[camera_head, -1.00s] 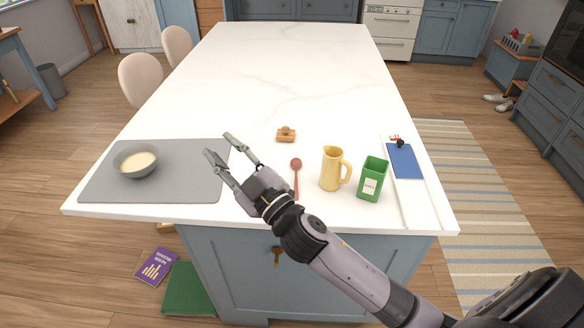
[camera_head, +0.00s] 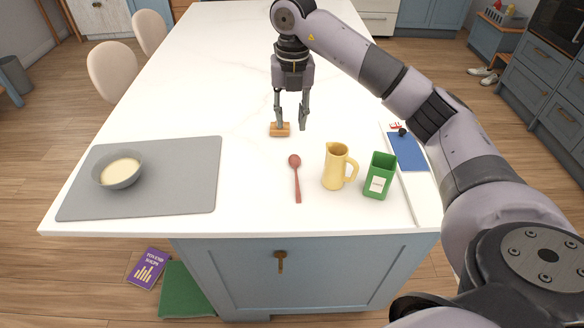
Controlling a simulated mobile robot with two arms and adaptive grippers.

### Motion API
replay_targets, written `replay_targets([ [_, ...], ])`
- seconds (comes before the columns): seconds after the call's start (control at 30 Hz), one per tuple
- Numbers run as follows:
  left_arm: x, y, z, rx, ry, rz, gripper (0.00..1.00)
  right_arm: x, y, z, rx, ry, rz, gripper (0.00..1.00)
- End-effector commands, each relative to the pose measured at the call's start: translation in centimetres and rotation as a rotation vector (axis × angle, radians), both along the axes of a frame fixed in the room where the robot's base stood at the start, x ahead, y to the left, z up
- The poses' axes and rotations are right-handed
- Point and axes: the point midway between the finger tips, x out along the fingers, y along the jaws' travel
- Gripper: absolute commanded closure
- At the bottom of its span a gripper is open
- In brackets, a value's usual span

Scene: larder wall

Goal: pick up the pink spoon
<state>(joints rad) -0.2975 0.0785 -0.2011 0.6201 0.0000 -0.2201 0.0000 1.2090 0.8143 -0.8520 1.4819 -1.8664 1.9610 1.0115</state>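The spoon (camera_head: 296,178) lies on the white island top, bowl end away from me and handle toward the front edge. It looks dull red-pink. My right gripper (camera_head: 291,127) points down above the island, beyond the spoon's bowl, with its two fingers apart. Its fingertips are at or near a small orange-brown wooden object (camera_head: 280,130); I cannot tell whether they touch it. Nothing is held between the fingers that I can see. My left gripper is not in view.
A yellow jug (camera_head: 337,166) and a green container (camera_head: 380,175) stand right of the spoon. A blue clipboard-like item (camera_head: 408,152) lies farther right. A grey mat (camera_head: 190,180) with a bowl (camera_head: 119,171) of pale food lies left. The island top (camera_head: 250,200) is bare between mat and spoon.

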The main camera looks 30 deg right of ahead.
Motion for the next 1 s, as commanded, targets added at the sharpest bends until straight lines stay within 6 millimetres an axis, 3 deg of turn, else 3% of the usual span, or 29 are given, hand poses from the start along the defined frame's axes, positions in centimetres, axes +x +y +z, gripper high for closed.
replay_targets([
  [0.17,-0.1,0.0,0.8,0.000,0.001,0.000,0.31,-0.4,-0.8,-1.8,-0.026,0.019,-0.018,0.70],
  [0.6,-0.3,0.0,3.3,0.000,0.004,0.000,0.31,-0.4,-0.7,-10.6,-0.021,0.015,-0.014,0.70],
  [0.8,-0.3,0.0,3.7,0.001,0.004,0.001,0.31,-0.4,-0.7,-12.0,-0.022,0.013,-0.013,0.70],
  [1.0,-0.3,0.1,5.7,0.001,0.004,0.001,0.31,-0.8,-1.1,-14.4,-0.021,0.017,-0.014,0.70],
])
